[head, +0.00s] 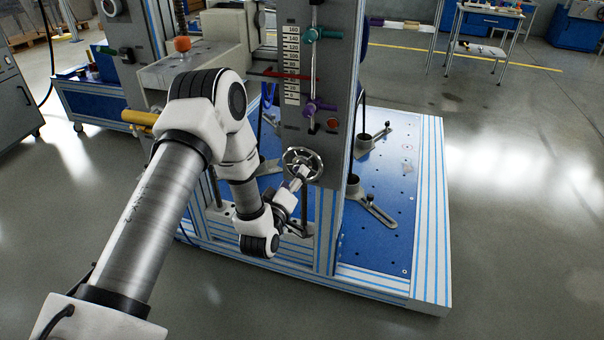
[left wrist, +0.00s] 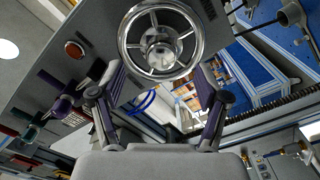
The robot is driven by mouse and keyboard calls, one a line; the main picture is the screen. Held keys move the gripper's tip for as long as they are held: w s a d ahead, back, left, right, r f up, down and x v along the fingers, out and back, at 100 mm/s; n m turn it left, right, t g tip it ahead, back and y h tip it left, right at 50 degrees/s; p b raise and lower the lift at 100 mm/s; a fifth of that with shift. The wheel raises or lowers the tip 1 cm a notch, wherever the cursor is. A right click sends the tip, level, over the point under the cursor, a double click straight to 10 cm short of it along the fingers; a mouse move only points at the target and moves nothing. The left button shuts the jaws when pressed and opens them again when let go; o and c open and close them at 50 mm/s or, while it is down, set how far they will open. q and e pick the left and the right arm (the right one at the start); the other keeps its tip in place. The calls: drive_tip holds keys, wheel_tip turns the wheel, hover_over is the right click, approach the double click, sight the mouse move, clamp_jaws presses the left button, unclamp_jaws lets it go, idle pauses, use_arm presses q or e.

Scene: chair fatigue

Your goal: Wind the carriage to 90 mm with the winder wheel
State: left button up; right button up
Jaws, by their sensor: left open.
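The silver spoked winder wheel (head: 296,153) sits low on the grey column (head: 336,60). It also shows at the top of the left wrist view (left wrist: 160,48), with its round hub facing the camera. My left gripper (head: 303,173) is at the wheel's lower front. In the left wrist view its two fingers (left wrist: 158,80) are apart, one on each side below the hub; I cannot tell whether they touch the wheel. A white number scale (head: 292,62) runs up the column, and a thin red pointer (head: 282,75) crosses it around mid-height. Its exact reading is too small to tell. My right gripper is not in view.
A teal knob (head: 311,34) and a purple knob (head: 311,107) stick out from the column, with a red button (head: 332,124) near the wheel. The blue bedplate (head: 385,235) with clamps lies right of it. Open floor (head: 520,220) lies further right.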

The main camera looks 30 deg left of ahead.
use_arm(q)
drive_tip(key=n+b, duration=0.1)
drive_tip(key=n, duration=0.2)
drive_tip(key=shift+n, duration=0.3)
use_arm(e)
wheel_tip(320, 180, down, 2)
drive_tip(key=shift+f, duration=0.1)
use_arm(q)
drive_tip(key=n+b, duration=0.5)
drive_tip(key=n, duration=0.3)
drive_tip(key=shift+b, duration=0.35)
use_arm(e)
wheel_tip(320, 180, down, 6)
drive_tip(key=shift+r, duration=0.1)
use_arm(q)
drive_tip(key=shift+w, duration=0.1)
drive_tip(key=b+x, duration=0.1)
drive_tip(key=x, duration=0.3)
drive_tip(key=shift+w+a+f, duration=0.1)
drive_tip(key=shift+w+f, duration=0.05)
drive_tip(key=shift+w, duration=0.15)
drive_tip(key=shift+w+a, duration=0.1)
drive_tip(key=shift+w, duration=0.2)
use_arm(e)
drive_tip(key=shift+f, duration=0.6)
